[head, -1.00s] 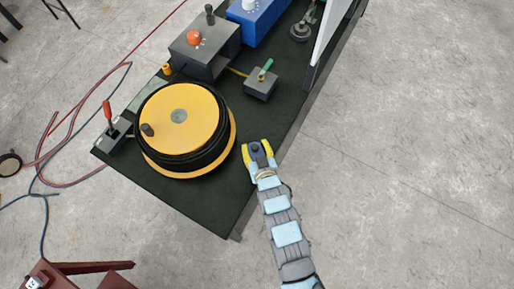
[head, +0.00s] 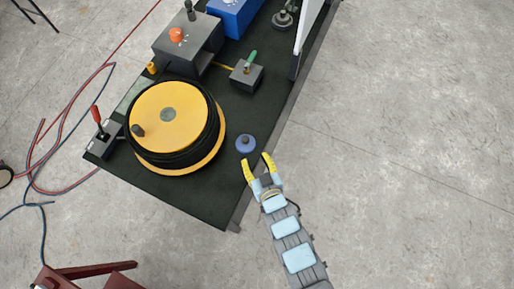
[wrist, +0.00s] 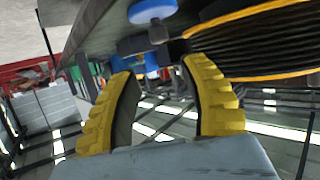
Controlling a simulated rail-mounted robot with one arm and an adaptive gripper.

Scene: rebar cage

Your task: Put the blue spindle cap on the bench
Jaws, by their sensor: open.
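The blue spindle cap (head: 246,144) sits on the dark bench top (head: 190,198), just right of the yellow cable reel (head: 172,122). My gripper (head: 257,164) is open and empty at the bench's right edge, with its yellow fingertips just below and right of the cap and apart from it. In the wrist view, my gripper (wrist: 163,80) shows both yellow fingers spread with nothing between them. A blue round thing, likely the cap (wrist: 152,11), is at the top there, beyond the fingertips.
A small grey box with a green lever (head: 246,75) stands above the cap. A grey box with an orange knob (head: 187,45) and a blue box (head: 233,14) stand further back. A red-handled lever (head: 98,119) is at the left corner. The floor to the right is clear.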

